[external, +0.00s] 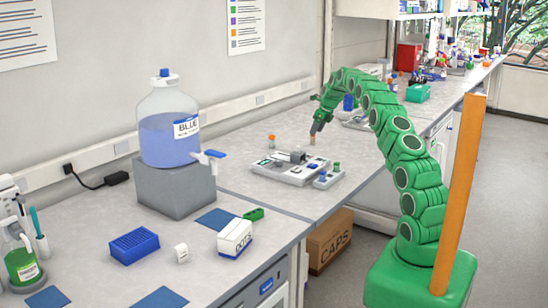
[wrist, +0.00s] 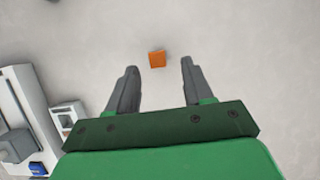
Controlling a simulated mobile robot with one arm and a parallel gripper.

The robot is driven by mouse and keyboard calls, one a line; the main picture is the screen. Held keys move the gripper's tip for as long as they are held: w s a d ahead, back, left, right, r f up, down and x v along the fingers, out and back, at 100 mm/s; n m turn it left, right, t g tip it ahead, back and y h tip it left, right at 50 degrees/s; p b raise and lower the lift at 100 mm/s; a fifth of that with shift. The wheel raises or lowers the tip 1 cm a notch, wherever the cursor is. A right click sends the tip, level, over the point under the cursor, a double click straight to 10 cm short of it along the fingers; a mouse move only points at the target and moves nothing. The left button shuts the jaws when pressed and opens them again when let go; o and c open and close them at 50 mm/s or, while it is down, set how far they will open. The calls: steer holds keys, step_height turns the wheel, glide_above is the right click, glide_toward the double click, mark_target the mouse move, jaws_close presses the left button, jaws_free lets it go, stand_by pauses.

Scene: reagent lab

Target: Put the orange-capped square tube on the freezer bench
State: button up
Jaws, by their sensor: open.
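A square orange cap (wrist: 157,59) shows from above in the wrist view, between and slightly beyond the two fingertips, touching neither. Its tube body is hidden under the cap there. My gripper (wrist: 159,65) is open and empty, pointing down at the bench; it also shows in the external view (external: 314,130). A small tan upright object (external: 311,141) stands just below the fingertips there. Another orange-topped item (external: 271,139) stands farther left, behind the grey tray. I cannot tell for certain which one matches the cap in the wrist view.
A grey-white tray (external: 275,172) and a small rack (external: 328,181) with capped tubes stand in front of my gripper. A blue-liquid carboy (external: 165,140) stands on a grey block at left. Bare bench surrounds the orange cap. Cluttered shelves and bench lie at the far right.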

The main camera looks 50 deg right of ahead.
mark_target(313, 139)
steer(key=x, duration=0.4)
steer(key=shift+s+a+f, duration=0.1)
steer(key=shift+s+f, duration=0.1)
steer(key=shift+c, duration=0.3)
jaws_close()
